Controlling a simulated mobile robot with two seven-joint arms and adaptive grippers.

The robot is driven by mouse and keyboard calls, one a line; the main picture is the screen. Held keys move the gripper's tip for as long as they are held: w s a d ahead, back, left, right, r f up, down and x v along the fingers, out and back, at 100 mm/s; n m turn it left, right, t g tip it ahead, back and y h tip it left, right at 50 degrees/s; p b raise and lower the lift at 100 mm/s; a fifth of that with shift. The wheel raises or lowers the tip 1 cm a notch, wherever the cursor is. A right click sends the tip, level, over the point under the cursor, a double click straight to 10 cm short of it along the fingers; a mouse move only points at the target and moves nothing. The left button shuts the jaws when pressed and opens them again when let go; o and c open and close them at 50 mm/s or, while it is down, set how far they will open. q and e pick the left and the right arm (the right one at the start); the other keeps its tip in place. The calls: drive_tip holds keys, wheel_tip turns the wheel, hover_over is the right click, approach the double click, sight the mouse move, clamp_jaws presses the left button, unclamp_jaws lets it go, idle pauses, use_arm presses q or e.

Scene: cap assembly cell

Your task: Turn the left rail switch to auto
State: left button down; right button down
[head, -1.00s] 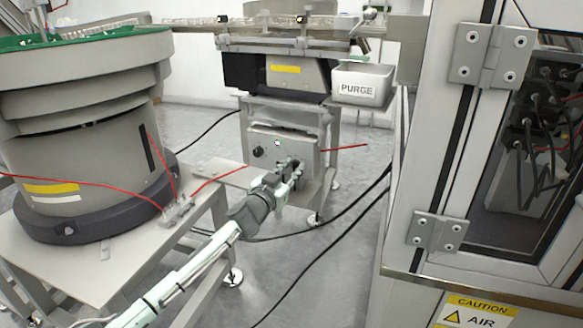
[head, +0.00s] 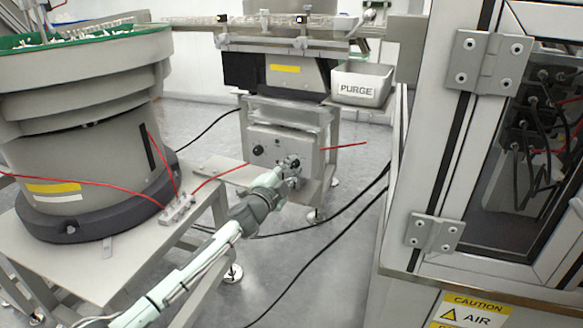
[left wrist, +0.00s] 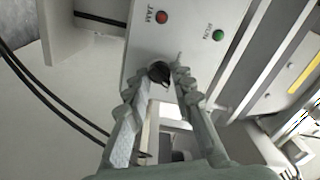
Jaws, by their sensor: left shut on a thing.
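The control box (head: 265,138) hangs under the feeder rail, with a black knob (head: 258,151) on the left of its face. My left gripper (head: 290,165) is at the right part of this face and covers what lies behind it. In the left wrist view, a black rotary switch (left wrist: 159,72) sits between the fingertips of my left gripper (left wrist: 161,78), which is shut on it. Its position marks cannot be read. On the panel, a red JAM lamp (left wrist: 162,16) and a green RUN lamp (left wrist: 218,35) show beyond the switch. My right gripper is out of view.
A bowl feeder (head: 85,130) stands on a table at the left. A PURGE bin (head: 360,84) hangs right of the rail. A framed cabinet (head: 440,180) fills the right side. Red and black cables run near the box and across the floor.

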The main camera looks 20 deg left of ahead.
use_arm(q)
drive_tip(key=shift+m, duration=1.8)
drive_tip(key=c, duration=1.3)
unclamp_jaws()
drive_tip(key=shift+s, duration=0.1)
drive_tip(key=s+a, duration=0.1)
drive_tip(key=s, duration=1)
drive_tip(key=shift+s+a, duration=0.3)
drive_tip(key=shift+s, duration=0.05)
